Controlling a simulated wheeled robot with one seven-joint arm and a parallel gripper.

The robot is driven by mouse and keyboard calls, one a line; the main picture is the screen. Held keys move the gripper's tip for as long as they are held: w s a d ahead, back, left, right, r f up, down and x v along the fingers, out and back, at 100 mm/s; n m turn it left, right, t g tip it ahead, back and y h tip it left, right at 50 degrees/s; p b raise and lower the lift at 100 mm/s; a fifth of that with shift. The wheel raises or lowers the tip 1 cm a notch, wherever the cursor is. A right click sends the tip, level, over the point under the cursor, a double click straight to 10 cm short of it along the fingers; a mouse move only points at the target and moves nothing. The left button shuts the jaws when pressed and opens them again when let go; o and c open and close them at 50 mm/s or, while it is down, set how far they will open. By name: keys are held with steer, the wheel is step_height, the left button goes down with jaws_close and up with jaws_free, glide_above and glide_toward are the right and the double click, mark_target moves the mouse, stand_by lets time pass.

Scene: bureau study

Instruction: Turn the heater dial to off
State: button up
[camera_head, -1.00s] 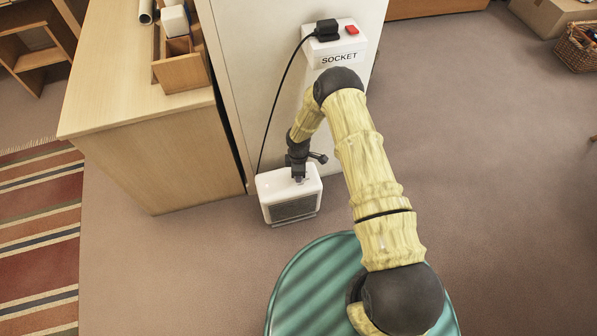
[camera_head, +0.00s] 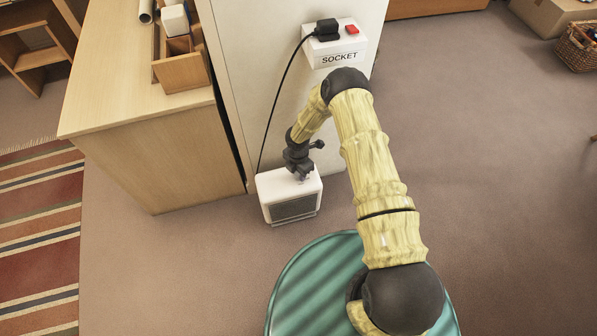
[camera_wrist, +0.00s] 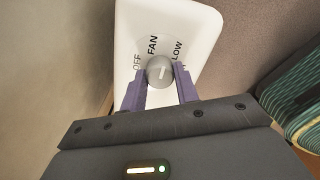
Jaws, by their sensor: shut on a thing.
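The white heater (camera_head: 291,207) stands on the carpet against the pale wall panel, with a dark grille on its front. In the wrist view its white top (camera_wrist: 195,22) carries the words OFF, FAN and LOW around a round grey dial (camera_wrist: 160,69). OFF is at the left, FAN in the middle and LOW at the right. A pale mark shows on the dial, but I cannot tell surely which word it points to. My gripper (camera_wrist: 159,80) is shut on the dial, one purple finger on each side. In the head view my gripper (camera_head: 301,177) reaches down onto the heater's top.
A white socket box (camera_head: 335,44) with a black plug (camera_head: 327,31) and a red switch (camera_head: 351,30) is above the heater. A black cord (camera_head: 277,100) runs down towards the heater. A wooden desk (camera_head: 160,150) stands close at the left.

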stand_by(0.4)
steer(key=o, duration=1)
steer(key=shift+c, duration=0.2)
step_height(320, 180, up, 12)
steer(key=p, duration=0.3)
steer(key=shift+a, duration=0.1)
